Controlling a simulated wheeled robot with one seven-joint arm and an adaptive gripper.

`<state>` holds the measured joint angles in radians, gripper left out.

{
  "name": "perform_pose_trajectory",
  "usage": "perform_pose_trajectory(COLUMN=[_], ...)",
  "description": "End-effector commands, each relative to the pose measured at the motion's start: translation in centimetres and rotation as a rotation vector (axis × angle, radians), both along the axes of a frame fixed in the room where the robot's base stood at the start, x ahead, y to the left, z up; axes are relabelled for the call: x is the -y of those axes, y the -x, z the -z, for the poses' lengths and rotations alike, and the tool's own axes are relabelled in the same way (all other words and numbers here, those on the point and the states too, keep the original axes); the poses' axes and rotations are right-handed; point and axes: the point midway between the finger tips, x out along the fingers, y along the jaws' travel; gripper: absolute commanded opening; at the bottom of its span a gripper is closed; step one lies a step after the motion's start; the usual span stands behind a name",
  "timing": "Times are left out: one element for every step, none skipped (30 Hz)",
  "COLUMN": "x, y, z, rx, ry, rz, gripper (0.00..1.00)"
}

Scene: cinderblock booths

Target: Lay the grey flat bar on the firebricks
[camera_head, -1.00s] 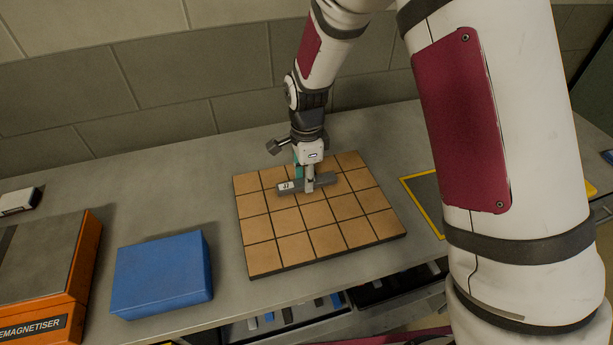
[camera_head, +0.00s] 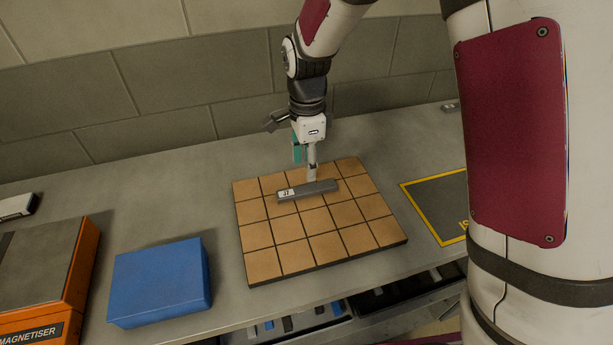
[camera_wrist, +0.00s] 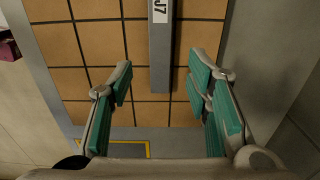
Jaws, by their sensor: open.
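The grey flat bar (camera_head: 318,188) with a white label lies on the firebricks (camera_head: 290,245), a square of tan bricks on the bench. In the wrist view the bar (camera_wrist: 160,55) lies across the firebricks (camera_wrist: 95,42), its label reading J7. My gripper (camera_head: 312,178) is just above and behind the bar in the head view. In the wrist view my gripper (camera_wrist: 163,85) has its green-padded fingers spread wide, one each side of the bar's line, with clear gaps. It holds nothing.
A blue box (camera_head: 160,280) and an orange demagnetiser (camera_head: 50,285) stand left of the firebricks. A yellow-outlined dark mat (camera_head: 437,200) lies to the right. An open drawer (camera_head: 300,320) with several bars is below the bench's front edge.

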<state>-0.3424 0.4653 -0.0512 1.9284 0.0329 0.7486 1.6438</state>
Motion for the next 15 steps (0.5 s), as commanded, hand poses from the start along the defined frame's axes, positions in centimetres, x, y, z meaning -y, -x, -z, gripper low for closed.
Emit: perform_pose_trajectory(x=[-0.1, -0.1, -0.1, -0.1, -0.1, -0.1, -0.1, -0.1, -0.1, -0.1, -0.1, -0.1, -0.1, 0.0, 0.0], y=[-0.1, -0.1, -0.1, -0.1, -0.1, 0.0, 0.0, 0.0, 0.0, 0.0, 0.0, 0.0, 0.0, 0.0, 0.0], z=[-1.1, -1.6, -2.2, -2.7, -3.0, -3.4, -3.7, -4.0, -4.3, -4.4, -4.5, -4.6, -4.7, -4.7, -4.7], rx=[0.005, 0.005, 0.004, 0.004, 0.003, 0.002, 0.002, 0.002, 0.002, 0.001, 0.001, 0.001, 0.000, 0.000, 0.000], ry=[-0.002, -0.002, -0.002, -0.002, -0.002, -0.001, -0.001, -0.001, -0.001, -0.001, -0.001, -0.001, 0.000, 0.000, 0.000], rz=[-0.001, -0.001, -0.001, -0.001, -0.001, -0.001, -0.001, -0.001, -0.001, -0.001, -0.001, -0.001, -0.001, -0.001, -0.001], gripper=[0.45, 0.45, 0.45, 0.45, 0.45, 0.45, 0.45, 0.45, 0.45, 0.45, 0.45, 0.45, 0.45, 0.45, 0.45])
